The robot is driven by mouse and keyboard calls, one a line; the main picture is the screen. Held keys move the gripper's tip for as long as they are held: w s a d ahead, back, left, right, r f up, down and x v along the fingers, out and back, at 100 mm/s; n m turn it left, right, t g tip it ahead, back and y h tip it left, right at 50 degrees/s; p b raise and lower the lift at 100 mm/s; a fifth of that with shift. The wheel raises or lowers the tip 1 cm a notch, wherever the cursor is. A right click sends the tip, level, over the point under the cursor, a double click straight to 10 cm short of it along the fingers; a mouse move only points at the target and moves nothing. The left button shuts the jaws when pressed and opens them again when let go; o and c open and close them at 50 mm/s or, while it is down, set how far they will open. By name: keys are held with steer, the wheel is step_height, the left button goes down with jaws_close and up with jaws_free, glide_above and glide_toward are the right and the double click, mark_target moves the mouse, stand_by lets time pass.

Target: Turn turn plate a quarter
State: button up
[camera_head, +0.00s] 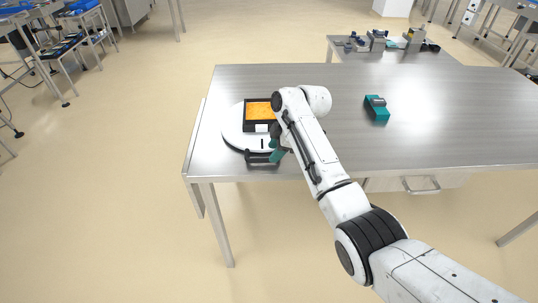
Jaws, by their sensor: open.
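The turn plate (232,128) is a round white disc with a dark rim, lying near the left end of the steel table. A black tray with orange contents (257,110) sits on it, with a small white label on its near side. My gripper (272,152) is at the near right part of the plate, with dark and teal finger parts. It is open. My arm hides the plate's right side, and I cannot tell whether the fingers touch anything.
The steel table (440,110) is mostly bare to the right. A teal block with a grey top (377,108) stands there. A drawer handle (421,185) sticks out below the front edge. A second table with several small devices (385,42) stands behind.

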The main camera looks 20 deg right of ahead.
steer(key=shift+x, duration=2)
jaws_close()
